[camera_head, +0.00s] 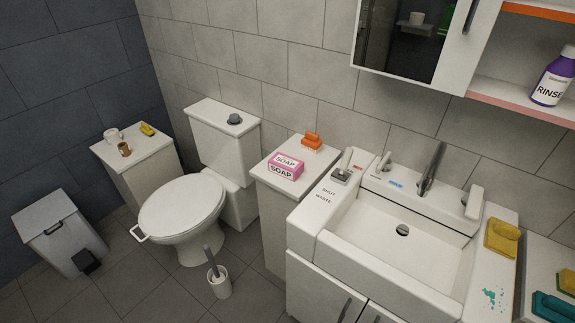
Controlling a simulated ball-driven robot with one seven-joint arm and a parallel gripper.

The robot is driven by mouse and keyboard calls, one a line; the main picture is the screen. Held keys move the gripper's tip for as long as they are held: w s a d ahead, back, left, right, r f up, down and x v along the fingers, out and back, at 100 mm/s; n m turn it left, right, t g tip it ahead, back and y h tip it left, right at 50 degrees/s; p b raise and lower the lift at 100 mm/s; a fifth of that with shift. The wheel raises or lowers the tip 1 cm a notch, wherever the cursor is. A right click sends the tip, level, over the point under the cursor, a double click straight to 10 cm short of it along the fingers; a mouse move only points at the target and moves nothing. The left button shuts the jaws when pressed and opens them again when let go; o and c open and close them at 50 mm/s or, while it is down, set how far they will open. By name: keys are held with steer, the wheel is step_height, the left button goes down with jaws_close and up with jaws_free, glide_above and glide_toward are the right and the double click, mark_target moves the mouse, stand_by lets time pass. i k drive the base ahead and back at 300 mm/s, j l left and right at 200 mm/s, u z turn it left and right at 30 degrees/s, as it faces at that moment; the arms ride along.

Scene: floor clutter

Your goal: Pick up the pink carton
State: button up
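A pink carton (285,168) with white panels marked "SOAP" lies on the white top of a narrow cabinet (265,172), between the toilet and the sink. An orange object (312,141) sits just behind it on the same top, with a small gap that I cannot judge exactly. My gripper does not show in the head view.
The toilet (182,207) stands left of the cabinet, with a toilet brush in a white holder (220,284) on the floor. The sink unit (400,230) is close on the right. A bin (62,235) stands far left. Open floor lies at the lower left.

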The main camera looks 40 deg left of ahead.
mark_target(289, 168)
steer(key=i+u, duration=0.1)
steer(key=u, duration=0.35)
steer(key=i+u, duration=0.1)
steer(key=u, duration=0.3)
steer(key=i+u, duration=0.1)
steer(key=u, duration=0.75)
steer(key=i+l+u, duration=0.15)
steer(key=u, duration=0.3)
steer(key=i+l+u, duration=0.15)
steer(key=l, duration=0.25)
steer(key=i+l+u, duration=0.2)
steer(key=l, duration=0.2)
steer(key=i+l+u, duration=0.15)
steer(key=l, duration=0.25)
steer(key=i+l+u, duration=0.15)
steer(key=l, duration=0.6)
